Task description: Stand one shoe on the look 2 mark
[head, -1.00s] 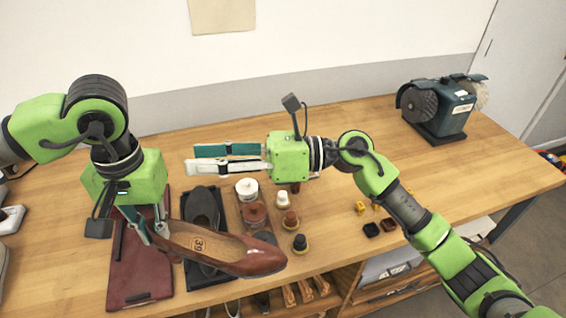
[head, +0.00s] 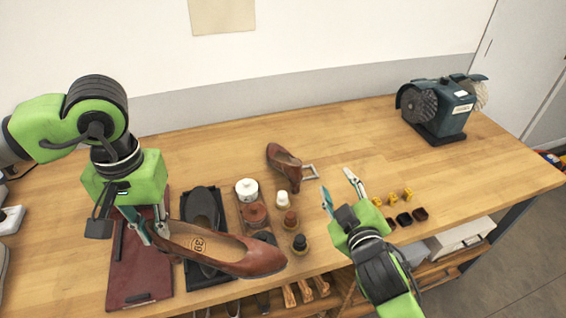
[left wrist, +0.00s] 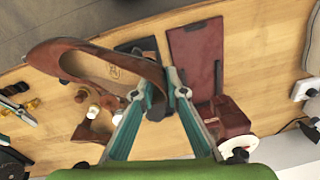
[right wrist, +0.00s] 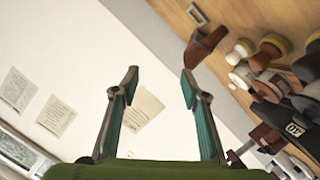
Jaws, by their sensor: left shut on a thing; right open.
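My left gripper (head: 150,236) is shut on the heel end of a brown shoe (head: 245,262), marked 39 inside, toe pointing right in the head view. The shoe is held over the front of the bench; the left wrist view shows the left gripper (left wrist: 163,88) on its rim (left wrist: 60,58). A second brown shoe (head: 283,158) is on the bench at the back middle, beside a grey square outline (head: 310,171). It also shows in the right wrist view (right wrist: 203,46). My right gripper (head: 340,185) is open and empty, right of that shoe. I cannot make out a look 2 label.
A dark tray (head: 190,275) and a dark red board (head: 135,275) lie under the held shoe. A white-lidded jar (head: 247,188) and several brushes stand in the middle. Small yellow pieces (head: 392,196) lie at right. A grinder (head: 437,108) stands at back right.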

